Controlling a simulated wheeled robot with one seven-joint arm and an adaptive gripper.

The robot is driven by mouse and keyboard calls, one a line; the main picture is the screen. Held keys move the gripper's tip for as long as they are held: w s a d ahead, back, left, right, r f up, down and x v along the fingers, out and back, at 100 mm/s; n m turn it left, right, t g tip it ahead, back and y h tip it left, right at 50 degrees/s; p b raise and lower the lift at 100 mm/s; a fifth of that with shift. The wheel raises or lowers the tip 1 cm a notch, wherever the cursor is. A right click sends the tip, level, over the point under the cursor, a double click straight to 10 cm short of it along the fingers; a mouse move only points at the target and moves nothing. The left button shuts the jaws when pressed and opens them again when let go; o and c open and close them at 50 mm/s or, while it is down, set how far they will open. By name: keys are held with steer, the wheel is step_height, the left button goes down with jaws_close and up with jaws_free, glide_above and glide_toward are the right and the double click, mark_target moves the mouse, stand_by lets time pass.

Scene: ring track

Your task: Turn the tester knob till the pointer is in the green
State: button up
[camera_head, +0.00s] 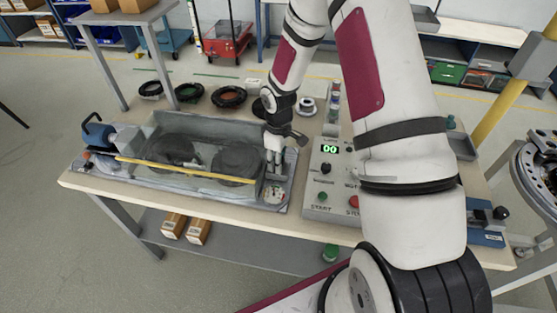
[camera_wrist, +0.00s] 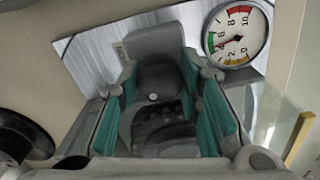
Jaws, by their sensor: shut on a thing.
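The tester (camera_head: 133,184) is a long grey unit on the workbench with a clear cover. Its round gauge (camera_head: 275,194) sits at its right end. In the wrist view the gauge (camera_wrist: 237,36) appears turned, with red, green and yellow arcs. The pointer lies towards the 4, close to the green arc; I cannot tell exactly if it is inside. My gripper (camera_head: 274,172) points down just behind the gauge. In the wrist view my gripper's teal-padded fingers (camera_wrist: 158,88) are shut on the dark round knob (camera_wrist: 158,76). The knob is hidden in the head view.
A control box (camera_head: 316,190) with a green "00" display and buttons stands right of the tester. Several rings, including a black one (camera_head: 229,96), lie behind it. A yellow bar (camera_head: 185,170) runs along the tester's front.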

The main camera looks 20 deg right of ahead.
steer(key=shift+a, duration=0.1)
steer(key=o, duration=1.2)
step_height(320, 180, up, 12)
